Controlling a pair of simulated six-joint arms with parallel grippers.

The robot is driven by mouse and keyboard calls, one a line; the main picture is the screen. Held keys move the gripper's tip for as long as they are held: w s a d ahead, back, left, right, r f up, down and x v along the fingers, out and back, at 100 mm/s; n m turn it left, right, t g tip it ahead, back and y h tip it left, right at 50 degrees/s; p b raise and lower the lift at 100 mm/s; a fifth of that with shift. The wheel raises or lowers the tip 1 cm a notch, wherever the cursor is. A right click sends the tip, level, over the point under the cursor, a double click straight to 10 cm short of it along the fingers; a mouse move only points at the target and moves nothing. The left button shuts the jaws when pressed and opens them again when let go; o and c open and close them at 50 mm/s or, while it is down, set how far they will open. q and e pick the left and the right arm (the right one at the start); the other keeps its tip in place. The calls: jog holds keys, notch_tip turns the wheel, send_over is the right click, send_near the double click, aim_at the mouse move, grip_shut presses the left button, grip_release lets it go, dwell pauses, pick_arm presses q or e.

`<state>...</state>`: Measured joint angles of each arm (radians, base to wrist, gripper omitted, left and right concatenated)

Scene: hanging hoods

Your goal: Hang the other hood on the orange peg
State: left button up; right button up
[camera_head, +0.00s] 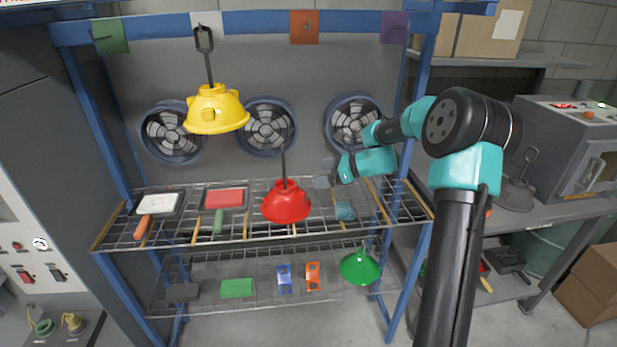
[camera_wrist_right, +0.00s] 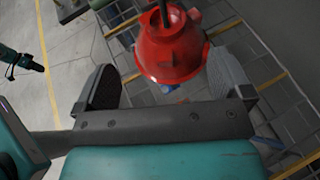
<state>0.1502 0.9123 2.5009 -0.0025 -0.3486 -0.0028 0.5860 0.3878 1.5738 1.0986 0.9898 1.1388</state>
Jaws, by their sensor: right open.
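The red hood (camera_head: 286,203) stands on the upper wire shelf with its dark rod pointing up. The orange peg (camera_head: 306,26) is on the top blue rail and has nothing hanging on it. The yellow hood (camera_head: 216,112) hangs by its hooked rod from the white-plate peg (camera_head: 207,24). My right gripper (camera_head: 323,173) is open and empty, to the right of the red hood. In the right wrist view the red hood (camera_wrist_right: 172,48) shows ahead, between and beyond the fingers. A small teal arm with a dark end shows at that view's left edge; its jaws are too small to read.
Green (camera_head: 111,36) and purple (camera_head: 395,27) plates flank the other pegs. Two trays, white (camera_head: 157,204) and red (camera_head: 224,199), lie left of the red hood. A green hood (camera_head: 360,267) is on the lower shelf. Fans line the back panel; a rack post (camera_head: 417,75) stands at right.

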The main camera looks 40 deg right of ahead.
jog(key=shift+v, duration=1.55)
jog(key=shift+a, duration=0.1)
